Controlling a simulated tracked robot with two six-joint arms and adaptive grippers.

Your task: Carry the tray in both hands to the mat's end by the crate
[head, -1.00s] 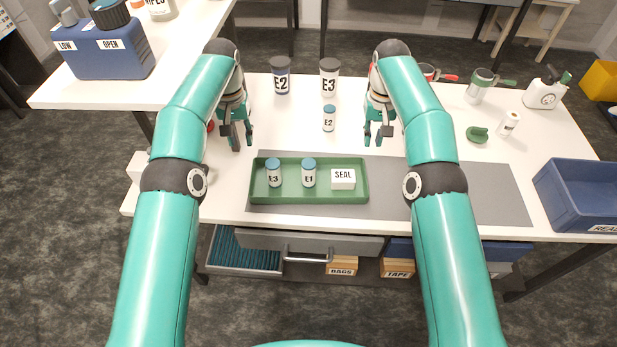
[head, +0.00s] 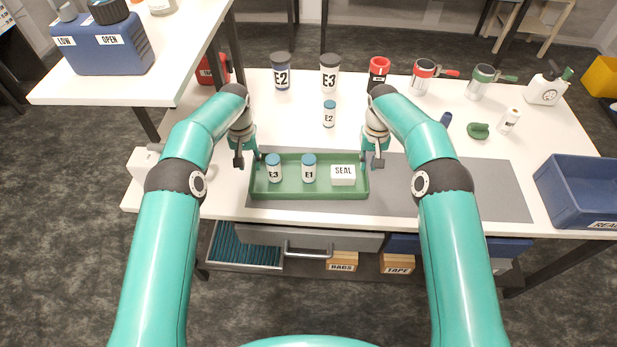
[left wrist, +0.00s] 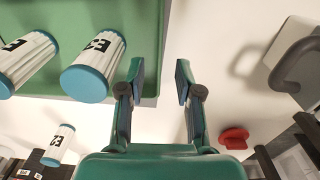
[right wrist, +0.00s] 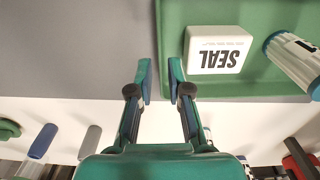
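The green tray (head: 310,195) lies on the left end of the grey mat (head: 450,190). It holds an E3 vial (head: 274,170), an E1 vial (head: 309,170) and a white SEAL box (head: 343,175). My left gripper (head: 249,160) is at the tray's left end. In the left wrist view its open fingers (left wrist: 159,80) stand either side of the tray's end wall. My right gripper (head: 371,162) is at the right end. In the right wrist view its fingers (right wrist: 159,78) are apart, with the other end wall between them. Contact with the walls cannot be made out.
The blue crate (head: 580,200) stands beyond the mat's right end. The mat right of the tray is bare. Behind are an E2 vial (head: 329,115), E2 jar (head: 281,75), E3 jar (head: 329,75), mugs and a green object (head: 478,130). A drawer (head: 245,248) is open below.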

